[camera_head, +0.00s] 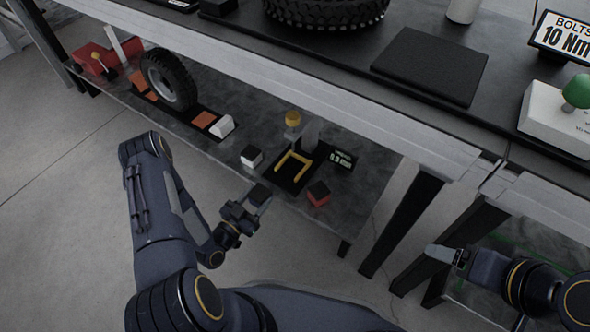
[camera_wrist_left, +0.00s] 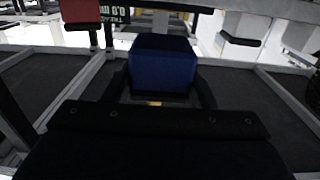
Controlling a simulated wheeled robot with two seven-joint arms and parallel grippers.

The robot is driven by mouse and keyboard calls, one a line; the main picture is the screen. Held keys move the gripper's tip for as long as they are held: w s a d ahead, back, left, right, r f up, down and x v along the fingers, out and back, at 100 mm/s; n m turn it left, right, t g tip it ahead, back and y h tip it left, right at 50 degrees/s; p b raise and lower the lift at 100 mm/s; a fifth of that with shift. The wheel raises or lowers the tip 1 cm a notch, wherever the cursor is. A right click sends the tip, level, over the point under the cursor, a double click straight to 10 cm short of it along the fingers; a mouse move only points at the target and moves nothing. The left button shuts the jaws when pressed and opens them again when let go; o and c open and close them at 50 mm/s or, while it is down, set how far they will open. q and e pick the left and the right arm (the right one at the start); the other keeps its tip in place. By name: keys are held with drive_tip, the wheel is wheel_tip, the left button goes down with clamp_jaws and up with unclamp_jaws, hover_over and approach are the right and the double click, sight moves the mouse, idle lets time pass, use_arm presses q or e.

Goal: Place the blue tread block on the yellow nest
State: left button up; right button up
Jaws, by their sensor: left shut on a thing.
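The blue tread block (camera_wrist_left: 162,62) sits between the fingers of my left gripper (camera_wrist_left: 160,88) in the left wrist view. In the head view the block (camera_head: 260,193) looks nearly black, and my left gripper (camera_head: 250,205) holds it in front of the lower shelf. The yellow nest (camera_head: 291,172) is a U-shaped yellow outline on a black plate, up and right of the held block and apart from it. My right gripper (camera_head: 447,256) is at the lower right, away from the nest; its finger gap is not clear.
A white block with a dark top (camera_head: 251,157) and a red one (camera_head: 319,194) flank the nest plate. A post with a yellow top (camera_head: 292,120) and a small display (camera_head: 342,160) stand behind it. The workbench edge (camera_head: 300,85) overhangs the shelf.

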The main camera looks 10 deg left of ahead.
use_arm(q)
drive_tip(key=b, duration=0.3)
hover_over(291, 170)
drive_tip(key=v, duration=0.4)
drive_tip(key=shift+s+a, duration=0.1)
drive_tip(key=b+x, duration=0.1)
drive_tip(key=x, duration=0.3)
drive_tip(key=shift+b, duration=0.3)
drive_tip(key=shift+f+b, duration=0.45)
drive_tip(key=shift+f, duration=0.15)
drive_tip(key=shift+f, duration=0.2)
drive_tip(key=o, duration=1)
drive_tip(key=shift+o, duration=0.2)
